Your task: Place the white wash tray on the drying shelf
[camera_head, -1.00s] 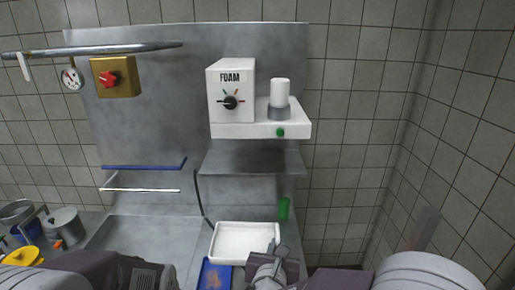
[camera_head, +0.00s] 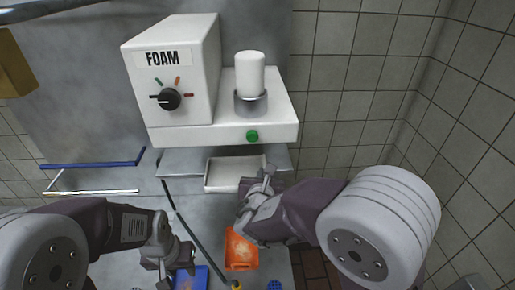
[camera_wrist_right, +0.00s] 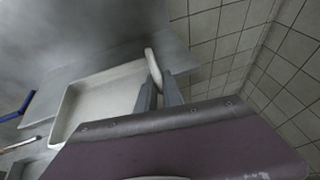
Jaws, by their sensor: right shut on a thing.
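The white wash tray (camera_head: 226,174) is a shallow rectangular tray, raised at the steel drying shelf (camera_head: 178,161) under the foam unit. It overlaps the shelf in the head view; whether it touches the shelf I cannot tell. My right gripper (camera_head: 264,184) is shut on the tray's right rim. In the right wrist view, the fingers (camera_wrist_right: 160,92) close on the rim, and the tray (camera_wrist_right: 100,98) extends to the left, tilted in the picture. My left gripper (camera_head: 170,262) is low at the left, apart from the tray; its jaw opening is unclear.
The white foam unit (camera_head: 180,75) and its ledge with a green button (camera_head: 252,136) overhang the shelf. A dark hose (camera_head: 180,215) hangs at the left. A blue tray (camera_head: 194,279) and an orange item (camera_head: 241,250) lie below. A tiled wall (camera_head: 345,110) is at the right.

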